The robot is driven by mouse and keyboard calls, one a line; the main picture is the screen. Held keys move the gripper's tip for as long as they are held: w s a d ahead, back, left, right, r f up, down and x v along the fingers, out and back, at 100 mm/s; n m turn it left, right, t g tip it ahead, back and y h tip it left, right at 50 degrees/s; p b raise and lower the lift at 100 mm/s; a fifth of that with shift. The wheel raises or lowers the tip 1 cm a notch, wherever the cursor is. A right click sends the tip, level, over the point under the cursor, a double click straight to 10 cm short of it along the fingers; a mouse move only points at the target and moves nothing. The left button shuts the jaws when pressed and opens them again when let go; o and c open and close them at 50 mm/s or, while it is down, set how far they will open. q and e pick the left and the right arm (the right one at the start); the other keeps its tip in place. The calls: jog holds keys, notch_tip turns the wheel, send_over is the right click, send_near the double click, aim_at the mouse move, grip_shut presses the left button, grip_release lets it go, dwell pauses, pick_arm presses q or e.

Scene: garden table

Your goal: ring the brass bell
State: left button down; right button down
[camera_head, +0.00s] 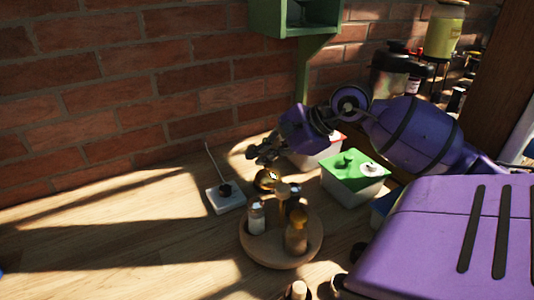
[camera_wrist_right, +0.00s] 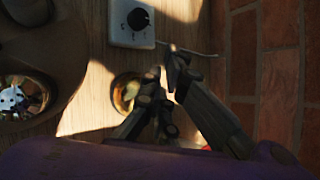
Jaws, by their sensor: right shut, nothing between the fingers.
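The brass bell (camera_head: 267,180) stands on the wooden table, just behind the round tray of bottles. In the right wrist view the bell (camera_wrist_right: 126,92) shows as a shiny gold dome, partly covered by a finger. My right gripper (camera_head: 262,154) is shut and empty, above and slightly behind the bell. In the wrist view its fingertips (camera_wrist_right: 165,74) lie to the right of the dome. I see a gap in the picture between fingers and bell, but cannot tell its exact height. My left gripper is not in view.
A white box with a black knob and thin rod (camera_head: 226,197) stands left of the bell. A round wooden tray (camera_head: 281,258) with several bottles is in front. Green-lidded (camera_head: 353,188) and red-lidded (camera_head: 318,157) tubs stand right. A brick wall (camera_head: 130,85) closes the back; the left table is clear.

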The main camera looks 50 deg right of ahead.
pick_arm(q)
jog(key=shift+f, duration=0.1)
pick_arm(e)
jog(key=shift+f, duration=0.1)
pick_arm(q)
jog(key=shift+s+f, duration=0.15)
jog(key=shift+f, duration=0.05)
pick_arm(e)
jog(key=shift+f, duration=0.35)
pick_arm(q)
jog(key=shift+b, duration=0.35)
pick_arm(e)
jog(key=shift+f, duration=0.1)
pick_arm(q)
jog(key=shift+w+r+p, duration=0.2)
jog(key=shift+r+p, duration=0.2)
jog(key=shift+p, duration=0.05)
pick_arm(e)
jog(key=shift+r, duration=0.55)
jog(key=shift+r, duration=0.1)
